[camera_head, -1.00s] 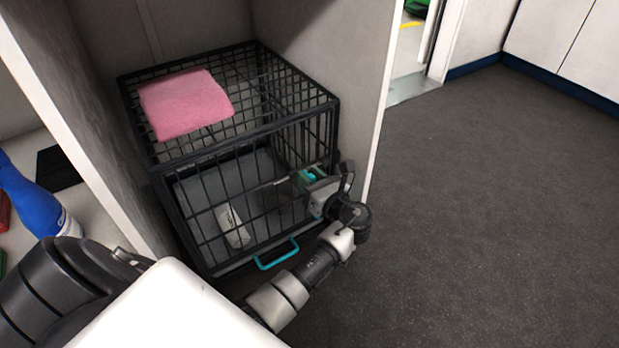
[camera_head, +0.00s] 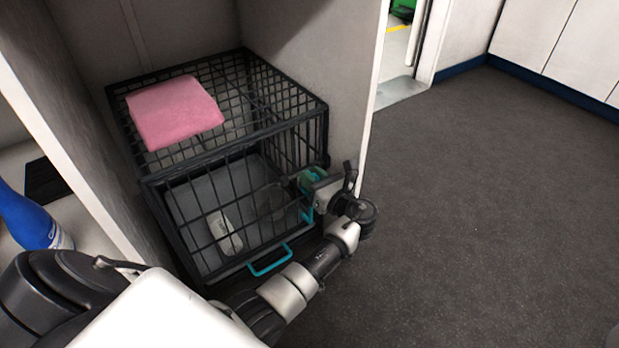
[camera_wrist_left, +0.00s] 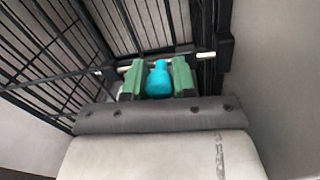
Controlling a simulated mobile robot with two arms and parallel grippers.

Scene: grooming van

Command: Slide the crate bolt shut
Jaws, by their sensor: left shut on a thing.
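The black wire crate (camera_head: 235,133) stands in a white-walled bay, its barred door facing me. Its bolt is a thin pale rod running across the door's right side, seen in the left wrist view (camera_wrist_left: 205,56), with a teal knob (camera_wrist_left: 159,78). My left gripper (camera_head: 309,181) is at the door's right edge. Its green finger pads (camera_wrist_left: 158,80) are shut on the teal knob, one on each side. The rod's right end reaches the dark corner post (camera_wrist_left: 222,45); how far it enters there I cannot tell. The right gripper is not in view.
A folded pink towel (camera_head: 173,110) lies on the crate's top. A teal handle (camera_head: 270,261) sticks out low on the door. A white object (camera_head: 226,233) lies inside. A blue bottle (camera_head: 30,222) stands at left. The dark floor (camera_head: 480,200) at right is clear.

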